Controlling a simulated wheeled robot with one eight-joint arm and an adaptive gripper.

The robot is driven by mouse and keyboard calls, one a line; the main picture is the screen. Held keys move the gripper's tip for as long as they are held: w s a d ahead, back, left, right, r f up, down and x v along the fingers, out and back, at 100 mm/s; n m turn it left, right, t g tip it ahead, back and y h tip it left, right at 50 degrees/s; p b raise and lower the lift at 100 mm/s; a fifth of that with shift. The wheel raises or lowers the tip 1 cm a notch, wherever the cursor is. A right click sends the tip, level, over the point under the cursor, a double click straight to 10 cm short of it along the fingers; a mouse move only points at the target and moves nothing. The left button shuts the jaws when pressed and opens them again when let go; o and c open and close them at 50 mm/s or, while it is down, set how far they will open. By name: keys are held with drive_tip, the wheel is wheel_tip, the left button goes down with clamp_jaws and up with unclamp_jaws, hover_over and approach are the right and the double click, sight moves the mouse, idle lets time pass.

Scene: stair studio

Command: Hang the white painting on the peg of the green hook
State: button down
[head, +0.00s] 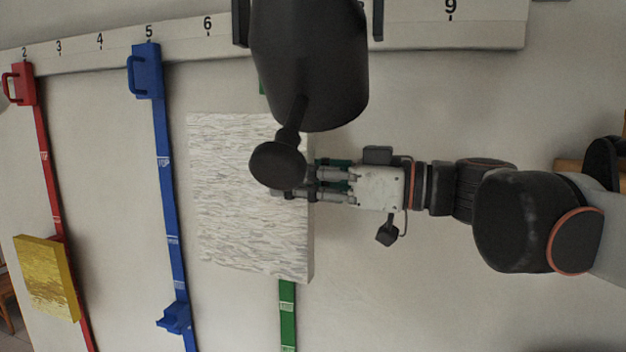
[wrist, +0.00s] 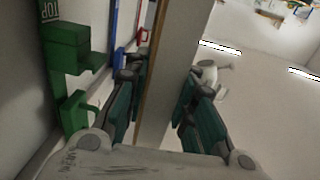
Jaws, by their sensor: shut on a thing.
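The white painting (head: 235,205) is a thick, textured square panel, slightly tilted, in front of the green strap (head: 287,312). My gripper (head: 303,181) is shut on its right edge in the head view. In the wrist view the painting (wrist: 177,65) stands edge-on between the two fingers of my gripper (wrist: 158,82). The green hook (wrist: 73,50) is on the wall side at the left of the wrist view, with its peg (wrist: 82,108) sticking out toward the painting. A gap shows between painting and peg. In the head view the hook is hidden.
A blue strap with a blue hook (head: 172,317) hangs left of the painting. A red strap (head: 48,170) with a yellow painting (head: 47,278) hangs farther left. A numbered white rail (head: 180,42) runs along the top.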

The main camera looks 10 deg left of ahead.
drive_tip(key=w+d+f+b, duration=0.1)
drive_tip(key=w+b, duration=0.1)
drive_tip(key=w, duration=0.7)
drive_tip(key=shift+f, duration=0.35)
idle(0.8)
drive_tip(key=shift+d+f, duration=0.15)
drive_tip(key=shift+f, duration=0.05)
idle(0.8)
drive_tip(key=c, duration=1.3)
unclamp_jaws()
